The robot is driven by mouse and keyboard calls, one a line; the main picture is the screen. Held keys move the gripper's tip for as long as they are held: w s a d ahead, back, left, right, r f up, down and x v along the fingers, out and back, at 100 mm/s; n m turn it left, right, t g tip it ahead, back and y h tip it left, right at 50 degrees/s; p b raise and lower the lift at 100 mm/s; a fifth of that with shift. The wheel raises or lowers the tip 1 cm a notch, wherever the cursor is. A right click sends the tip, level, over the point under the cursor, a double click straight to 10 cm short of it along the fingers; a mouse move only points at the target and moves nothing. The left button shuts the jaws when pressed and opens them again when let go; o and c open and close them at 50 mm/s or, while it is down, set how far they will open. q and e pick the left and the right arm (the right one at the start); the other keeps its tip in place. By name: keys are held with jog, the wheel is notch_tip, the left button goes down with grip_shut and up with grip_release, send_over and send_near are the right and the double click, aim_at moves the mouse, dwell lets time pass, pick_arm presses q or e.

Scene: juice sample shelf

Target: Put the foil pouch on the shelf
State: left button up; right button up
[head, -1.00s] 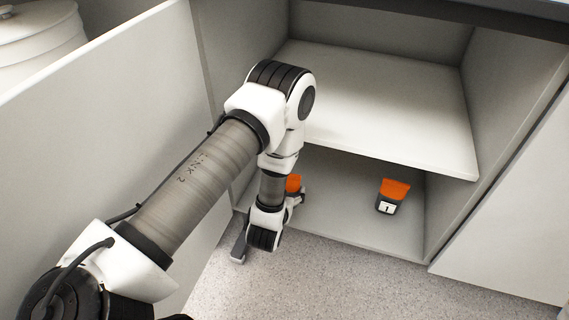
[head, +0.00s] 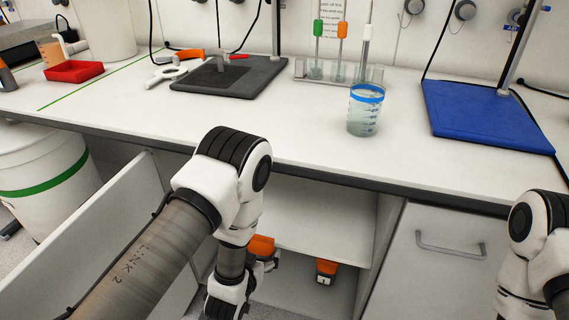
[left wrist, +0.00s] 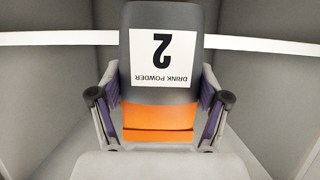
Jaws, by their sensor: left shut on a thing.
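My left gripper (left wrist: 158,112) is shut on a grey foil pouch (left wrist: 160,118) with an orange band and a white label reading "2 DRINK POWDER", upside down in the left wrist view. In the head view its orange part (head: 261,246) shows beside my left gripper (head: 268,262), inside the open cabinet; the rest is hidden by my wrist. The shelf board (head: 315,228) lies above the lower compartment. In the left wrist view a white shelf edge (left wrist: 60,38) runs behind the pouch. My right gripper is out of view.
A second orange-and-dark pouch (head: 327,269) stands in the lower compartment, to the right of the held one. The open cabinet door (head: 110,235) is at left, a closed drawer front (head: 440,270) at right. The worktop (head: 270,125) overhangs the cabinet.

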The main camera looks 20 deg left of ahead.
aim_at(263, 239)
pick_arm(q)
jog(key=r+p, duration=0.1)
jog(key=r, duration=0.2)
jog(key=r+p, duration=0.2)
jog(key=d+r+p, duration=0.1)
jog(key=r, duration=0.2)
jog(key=shift+w+r, duration=0.25)
jog(key=shift+r, duration=0.1)
jog(key=shift+w+a, duration=0.15)
jog(key=shift+w, duration=0.1)
jog(key=w, duration=0.5)
jog(key=w+f, duration=0.1)
jog(key=w, duration=0.4)
jog(key=w+a+f, duration=0.1)
jog(key=w, duration=0.4)
jog(key=shift+w+b, duration=0.3)
jog(key=shift+w, duration=0.05)
notch_tip(263, 239, down, 3)
jog(key=shift+r, duration=0.2)
jog(key=shift+f, duration=0.35)
jog(key=shift+d+f, duration=0.1)
jog(key=o, duration=1.3)
jog(key=shift+o, duration=0.2)
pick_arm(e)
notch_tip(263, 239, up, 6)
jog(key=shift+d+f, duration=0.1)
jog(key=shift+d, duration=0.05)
